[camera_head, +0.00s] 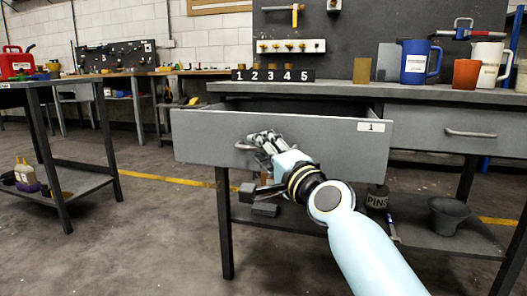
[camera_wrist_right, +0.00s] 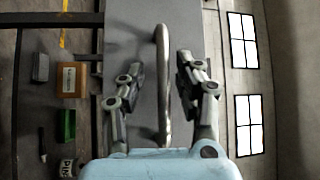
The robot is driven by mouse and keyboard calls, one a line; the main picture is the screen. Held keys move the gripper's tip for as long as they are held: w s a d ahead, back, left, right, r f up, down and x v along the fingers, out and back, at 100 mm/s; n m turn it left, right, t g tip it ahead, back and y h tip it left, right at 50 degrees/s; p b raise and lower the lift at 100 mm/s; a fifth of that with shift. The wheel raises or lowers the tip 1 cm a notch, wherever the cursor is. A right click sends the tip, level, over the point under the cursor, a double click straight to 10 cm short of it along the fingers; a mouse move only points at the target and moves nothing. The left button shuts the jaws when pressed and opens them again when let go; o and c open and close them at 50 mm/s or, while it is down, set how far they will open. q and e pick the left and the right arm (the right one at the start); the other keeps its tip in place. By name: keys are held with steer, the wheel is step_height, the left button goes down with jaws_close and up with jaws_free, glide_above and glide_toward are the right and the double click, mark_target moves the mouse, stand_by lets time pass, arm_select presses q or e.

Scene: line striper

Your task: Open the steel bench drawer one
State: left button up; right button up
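The steel bench drawer one (camera_head: 200,137) is grey, carries a label "1" at its upper right, and is pulled partly out from under the benchtop. Its dark interior shows behind the front. Its bar handle (camera_head: 243,146) shows just left of my right gripper (camera_head: 262,140), which partly covers it. In the right wrist view the handle (camera_wrist_right: 162,85) runs up the picture between the two fingers of the right gripper (camera_wrist_right: 157,75). The fingers stand apart, with visible gaps beside the bar. My left gripper is not in view.
A second closed drawer (camera_head: 445,134) is to the right. Mugs, including a blue one (camera_head: 415,62), stand on the benchtop (camera_head: 350,91). Another table (camera_head: 55,82) stands left, with open floor between.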

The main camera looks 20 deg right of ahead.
steer(key=v, duration=1.2)
steer(key=shift+d+f, duration=0.1)
